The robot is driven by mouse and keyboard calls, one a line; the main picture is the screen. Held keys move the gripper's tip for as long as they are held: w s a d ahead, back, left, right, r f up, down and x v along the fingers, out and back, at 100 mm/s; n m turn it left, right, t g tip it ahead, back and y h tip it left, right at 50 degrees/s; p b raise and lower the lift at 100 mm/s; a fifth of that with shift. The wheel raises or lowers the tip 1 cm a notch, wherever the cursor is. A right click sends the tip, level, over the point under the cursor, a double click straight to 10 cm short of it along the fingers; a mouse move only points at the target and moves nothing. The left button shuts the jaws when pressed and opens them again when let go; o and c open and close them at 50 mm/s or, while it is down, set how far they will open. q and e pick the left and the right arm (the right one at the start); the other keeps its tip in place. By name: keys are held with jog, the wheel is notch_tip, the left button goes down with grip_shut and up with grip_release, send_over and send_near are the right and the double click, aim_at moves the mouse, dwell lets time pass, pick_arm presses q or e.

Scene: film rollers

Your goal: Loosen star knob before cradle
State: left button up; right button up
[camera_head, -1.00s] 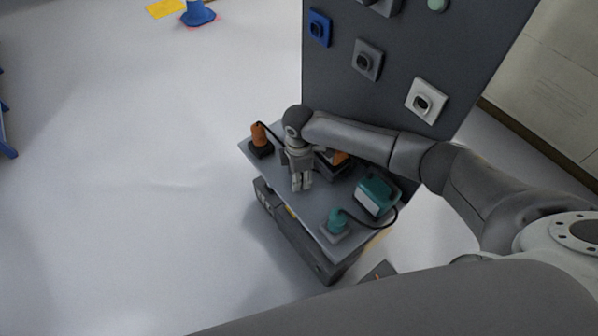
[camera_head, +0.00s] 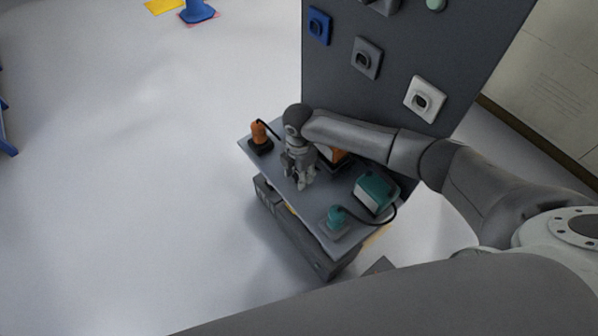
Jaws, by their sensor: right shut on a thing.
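My right gripper (camera_head: 301,182) points down over the front part of the grey table (camera_head: 314,208). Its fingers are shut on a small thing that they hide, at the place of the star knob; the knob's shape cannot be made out. Behind the gripper, an orange and black device (camera_head: 334,158), perhaps in the cradle, is partly covered by my right arm. My left gripper is out of view.
An orange tool on a black base (camera_head: 258,135) stands left on the table. A teal box (camera_head: 373,194) is cabled to a teal piece (camera_head: 337,217) at right. A dark panel (camera_head: 335,85) with several mounted fittings rises behind.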

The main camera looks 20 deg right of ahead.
jog(key=o, duration=1)
notch_tip(320, 180, up, 12)
dwell(0.6)
